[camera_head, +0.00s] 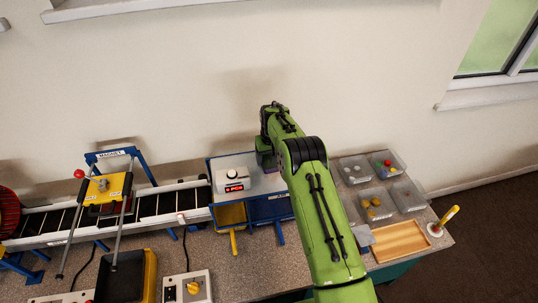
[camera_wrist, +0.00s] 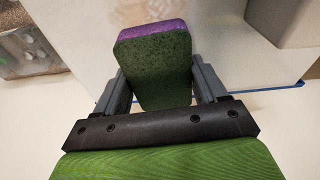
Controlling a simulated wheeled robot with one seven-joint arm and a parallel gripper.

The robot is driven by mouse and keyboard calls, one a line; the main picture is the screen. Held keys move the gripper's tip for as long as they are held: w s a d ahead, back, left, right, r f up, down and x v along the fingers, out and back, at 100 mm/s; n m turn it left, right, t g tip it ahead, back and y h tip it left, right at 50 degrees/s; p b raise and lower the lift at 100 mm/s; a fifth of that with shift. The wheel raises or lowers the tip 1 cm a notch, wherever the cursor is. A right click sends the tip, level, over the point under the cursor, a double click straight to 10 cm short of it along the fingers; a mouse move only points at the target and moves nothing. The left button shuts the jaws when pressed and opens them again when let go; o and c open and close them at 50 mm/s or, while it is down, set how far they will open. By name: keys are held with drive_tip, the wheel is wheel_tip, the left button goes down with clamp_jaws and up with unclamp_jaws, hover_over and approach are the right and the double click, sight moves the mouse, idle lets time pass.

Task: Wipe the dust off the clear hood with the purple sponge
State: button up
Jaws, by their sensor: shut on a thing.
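The sponge (camera_wrist: 155,70), green with a purple layer at its far end, is held between the two grey fingers of my gripper (camera_wrist: 158,88) in the wrist view. The clear hood (camera_head: 258,181) appears as a pale see-through box around a white device with a red display, just left of my gripper. I cannot tell whether the sponge touches the hood.
The white device (camera_head: 233,181) stands at the back of the bench. Yellow and blue trays (camera_head: 270,209) are in front of it. A conveyor (camera_head: 155,205) runs left. Clear bins (camera_head: 407,195), a wooden tray (camera_head: 400,243) and a yellow-handled tool (camera_head: 444,220) are right.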

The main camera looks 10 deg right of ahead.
sight(275, 181)
drive_tip(key=shift+s+b, duration=0.35)
drive_tip(key=shift+s, duration=0.9)
drive_tip(key=shift+s+f+b, duration=0.2)
drive_tip(key=shift+s+b, duration=1)
drive_tip(key=shift+s, duration=1.05)
drive_tip(key=shift+s+r+b, duration=0.15)
drive_tip(key=shift+s+b, duration=0.4)
drive_tip(key=shift+s, duration=0.8)
drive_tip(key=shift+w+r, duration=0.1)
drive_tip(key=shift+w, duration=0.35)
drive_tip(key=shift+w+p, duration=1.85)
drive_tip(key=shift+w, duration=3.1)
drive_tip(key=shift+r+p, duration=1.85)
drive_tip(key=shift+r, duration=1.1)
